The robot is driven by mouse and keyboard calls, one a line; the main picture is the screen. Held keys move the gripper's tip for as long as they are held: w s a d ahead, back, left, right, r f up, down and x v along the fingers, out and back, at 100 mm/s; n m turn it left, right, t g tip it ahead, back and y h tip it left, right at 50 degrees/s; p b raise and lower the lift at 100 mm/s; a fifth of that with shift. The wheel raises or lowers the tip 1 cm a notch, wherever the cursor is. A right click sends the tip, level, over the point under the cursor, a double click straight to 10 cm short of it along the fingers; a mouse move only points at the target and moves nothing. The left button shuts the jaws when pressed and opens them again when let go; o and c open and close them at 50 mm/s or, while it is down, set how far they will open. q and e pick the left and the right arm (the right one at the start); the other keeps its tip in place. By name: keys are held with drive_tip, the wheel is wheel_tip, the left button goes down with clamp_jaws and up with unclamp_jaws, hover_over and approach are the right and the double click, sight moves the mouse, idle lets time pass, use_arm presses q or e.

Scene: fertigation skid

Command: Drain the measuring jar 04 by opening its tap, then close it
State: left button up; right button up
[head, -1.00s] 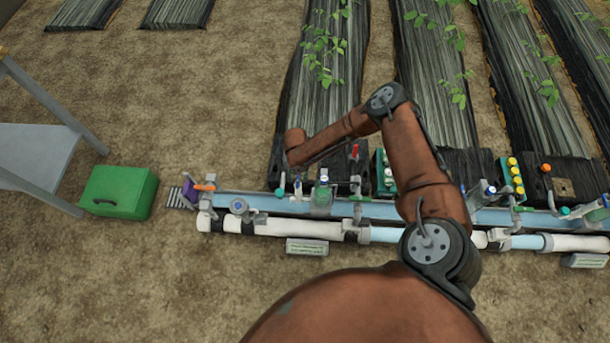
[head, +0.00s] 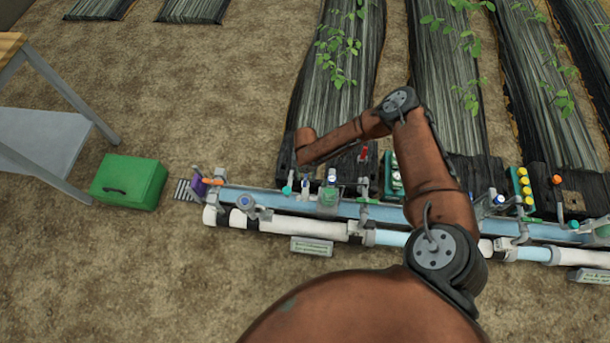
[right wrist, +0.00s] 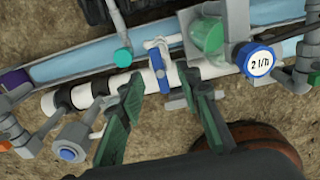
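In the right wrist view a tap with a blue lever (right wrist: 160,66) on a white body stands on the pipe, between my right gripper's fingertips (right wrist: 162,78). The right gripper is open, with its two green fingers apart and nothing held. A greenish translucent jar (right wrist: 208,36) stands just right of the tap; it also shows in the head view (head: 327,196). I cannot read a number 04 on it. In the head view my right arm reaches over the skid, its end hiding most of its gripper. My left gripper is not in view.
A blue cap marked 2 l/h (right wrist: 257,61) and a teal knob (right wrist: 123,57) flank the tap. A blue round valve (right wrist: 68,152) is at lower left. In the head view, a green box (head: 128,182) and a table (head: 50,140) stand left, with bare soil in front.

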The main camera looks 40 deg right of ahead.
sight(305, 179)
drive_tip(key=shift+f, duration=0.1)
drive_tip(key=shift+f+b, duration=1.15)
drive_tip(key=shift+f, duration=1.05)
drive_tip(key=shift+r, duration=0.1)
drive_tip(key=shift+c, duration=0.3)
clamp_jaws()
